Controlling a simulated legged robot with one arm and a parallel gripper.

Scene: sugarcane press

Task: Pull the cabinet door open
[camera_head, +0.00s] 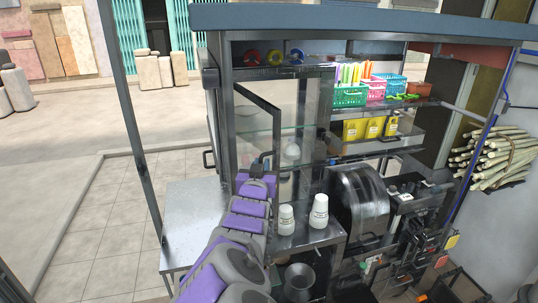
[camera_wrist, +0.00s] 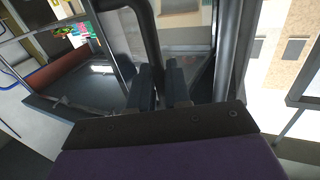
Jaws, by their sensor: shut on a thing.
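The cabinet door (camera_head: 257,97) is a glass pane in a dark metal frame on the left part of the cart. It stands ajar, with its top edge slanting out from the cabinet frame. My gripper (camera_head: 262,161) is at the door's free side, at the end of my purple and grey arm. In the wrist view, my gripper's two dark fingers (camera_wrist: 162,86) are close together at a dark bar-shaped door handle (camera_wrist: 151,38). The gripper is shut on this handle. The exact contact is partly hidden by the fingers.
A bare metal side table (camera_head: 194,222) is at left. Open tiled floor (camera_head: 103,228) lies further left.

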